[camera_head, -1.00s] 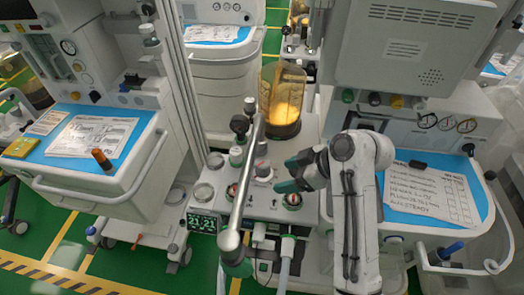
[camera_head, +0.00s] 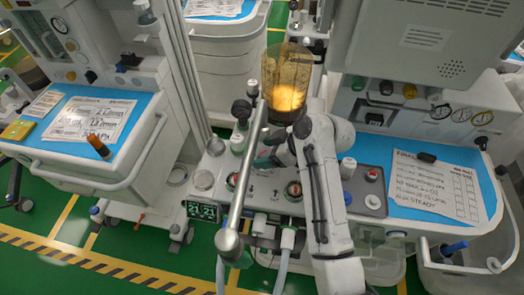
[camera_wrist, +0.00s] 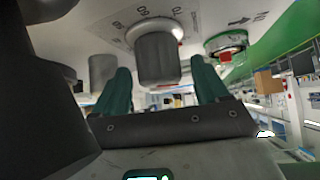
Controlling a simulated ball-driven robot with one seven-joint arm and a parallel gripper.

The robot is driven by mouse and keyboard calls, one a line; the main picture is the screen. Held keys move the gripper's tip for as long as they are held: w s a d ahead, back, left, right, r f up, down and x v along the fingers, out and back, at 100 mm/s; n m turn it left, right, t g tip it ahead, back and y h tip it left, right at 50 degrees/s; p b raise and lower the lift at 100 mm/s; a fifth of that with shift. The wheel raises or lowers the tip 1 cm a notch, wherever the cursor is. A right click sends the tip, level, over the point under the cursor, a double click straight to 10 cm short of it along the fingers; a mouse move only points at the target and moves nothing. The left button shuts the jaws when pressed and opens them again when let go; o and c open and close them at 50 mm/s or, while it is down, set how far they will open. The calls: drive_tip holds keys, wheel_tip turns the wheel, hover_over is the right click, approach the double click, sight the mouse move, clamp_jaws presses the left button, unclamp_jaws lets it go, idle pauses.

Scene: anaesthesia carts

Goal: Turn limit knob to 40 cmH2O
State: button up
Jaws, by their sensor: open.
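The limit knob (camera_wrist: 158,58) is a grey ribbed cylinder on a light panel with printed scale numbers around its base, in the wrist view. My gripper (camera_wrist: 161,66) is open, with one green finger on each side of the knob. A gap seems to show on both sides, but I cannot tell whether either finger touches it. In the head view my gripper (camera_head: 266,152) is over the middle of the machine's panel (camera_head: 262,190), behind the metal pole. The knob is mostly hidden there by the fingers and pole. Its set value cannot be read.
A slanting metal pole (camera_head: 243,185) stands close left of my gripper. An amber-filled glass canister (camera_head: 289,85) is behind it. A red-centred port (camera_wrist: 227,45) is right of the knob, and another grey cylinder (camera_wrist: 102,73) is left. A lit display (camera_head: 203,211) is at the panel's front left.

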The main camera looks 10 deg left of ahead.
drive_tip(key=shift+x, duration=1.05)
drive_tip(key=c, duration=1)
drive_tip(key=shift+m+t+p, duration=0.3)
drive_tip(key=shift+m, duration=0.1)
drive_tip(key=m+t+h+p, duration=0.1)
drive_tip(key=m+t, duration=0.1)
drive_tip(key=shift+r+m, duration=0.1)
drive_tip(key=shift+m, duration=0.3)
drive_tip(key=shift+w+d+m+t+h+p, duration=0.1)
drive_tip(key=shift+m+t+h+p, duration=0.45)
drive_tip(key=shift+m, duration=0.5)
drive_tip(key=shift+w+d+m+t+h+p, duration=0.1)
drive_tip(key=shift+m+t+h+p, duration=0.45)
drive_tip(key=shift+m, duration=0.5)
